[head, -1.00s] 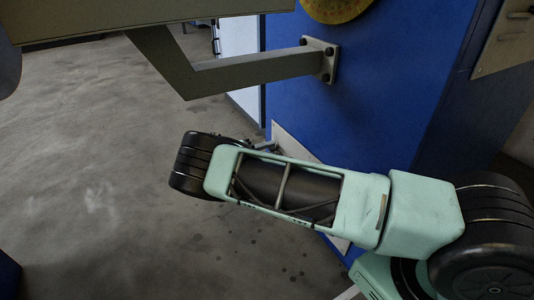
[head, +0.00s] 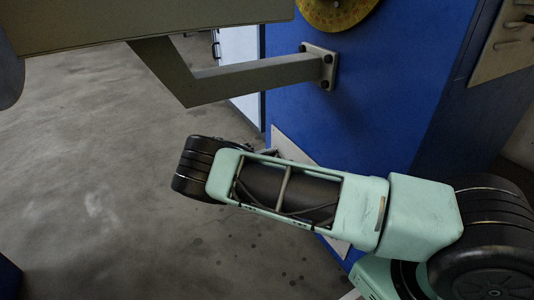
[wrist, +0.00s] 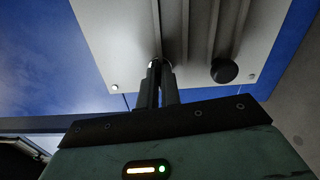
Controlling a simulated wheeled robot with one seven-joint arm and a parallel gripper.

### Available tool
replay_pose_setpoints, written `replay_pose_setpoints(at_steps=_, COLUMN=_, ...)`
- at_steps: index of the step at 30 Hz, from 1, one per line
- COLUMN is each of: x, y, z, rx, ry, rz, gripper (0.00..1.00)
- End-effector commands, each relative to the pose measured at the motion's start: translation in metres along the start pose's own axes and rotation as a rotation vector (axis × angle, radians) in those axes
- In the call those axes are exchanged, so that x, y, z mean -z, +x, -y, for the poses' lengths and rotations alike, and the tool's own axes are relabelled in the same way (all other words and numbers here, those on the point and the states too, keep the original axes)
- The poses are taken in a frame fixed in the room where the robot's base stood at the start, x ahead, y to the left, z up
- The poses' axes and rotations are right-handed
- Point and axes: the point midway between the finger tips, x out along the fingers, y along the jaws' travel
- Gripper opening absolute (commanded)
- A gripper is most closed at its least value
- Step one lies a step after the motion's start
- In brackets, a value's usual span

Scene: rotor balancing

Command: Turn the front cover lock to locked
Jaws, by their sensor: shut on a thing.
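In the wrist view my gripper (wrist: 160,82) reaches up from the bottom, its two dark fingers close together against a pale plate (wrist: 120,42). They are shut on a small part at their tips, which I take to be the front cover lock. The fingers hide most of it, so I cannot read its turn position. A round black knob (wrist: 224,70) sits on the plate to the right, apart from the fingers. In the head view my forearm hides the gripper and the lock; part of the pale plate (head: 290,148) shows behind it on the blue cabinet.
The blue cabinet (head: 365,120) stands close behind my arm. A grey bracket arm (head: 250,76) sticks out from it above my forearm, and a yellow graduated disc (head: 337,10) is at the top. Open concrete floor (head: 90,150) lies to the left.

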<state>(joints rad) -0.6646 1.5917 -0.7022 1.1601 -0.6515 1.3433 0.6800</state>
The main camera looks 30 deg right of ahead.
Motion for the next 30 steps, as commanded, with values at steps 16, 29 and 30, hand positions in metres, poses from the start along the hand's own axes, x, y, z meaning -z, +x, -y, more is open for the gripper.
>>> replay_pose_setpoints(at_steps=16, x=0.0007, y=-0.0001, z=-0.001, rx=0.001, ry=-0.498, rz=-0.004, gripper=0.0)
replay_pose_setpoints(at_steps=29, x=0.001, y=-0.0004, z=0.0003, rx=0.002, ry=-0.905, rz=-0.006, gripper=0.0)
replay_pose_setpoints(at_steps=30, x=0.001, y=-0.0003, z=0.0003, rx=0.002, ry=-0.943, rz=-0.005, gripper=0.0)
